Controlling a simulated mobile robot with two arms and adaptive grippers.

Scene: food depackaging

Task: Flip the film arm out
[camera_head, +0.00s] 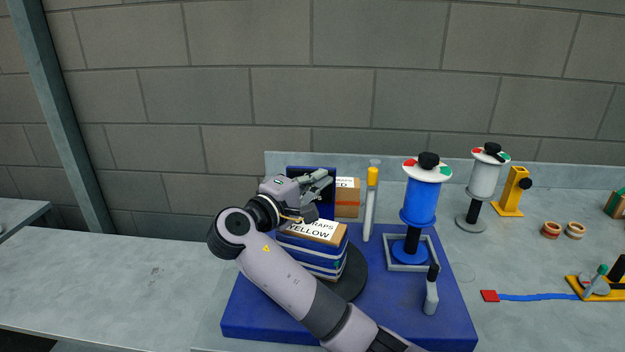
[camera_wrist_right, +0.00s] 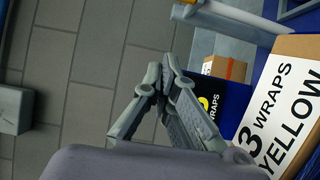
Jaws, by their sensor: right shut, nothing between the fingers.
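My right gripper (camera_head: 322,184) is shut and empty above the back left of a box stack labelled "3 WRAPS YELLOW" (camera_head: 318,233); the stack has blue bands and stands on a dark round turntable (camera_head: 352,272). In the right wrist view, the shut fingertips (camera_wrist_right: 162,72) meet left of the labelled box (camera_wrist_right: 291,110). A grey post with a yellow upper part (camera_head: 369,205) stands right of the gripper, apart from it. A grey bar (camera_wrist_right: 228,22) crosses the top of the wrist view. I cannot tell for sure which part is the film arm. My left gripper is not in view.
A blue film roll (camera_head: 421,203) stands upright on the blue base (camera_head: 455,318), with a black-knobbed handle (camera_head: 431,292) in front. A red-banded box (camera_head: 347,202) and dark blue panel (camera_wrist_right: 233,103) are behind the stack. A white roll (camera_head: 484,182) stands farther right. The left counter is clear.

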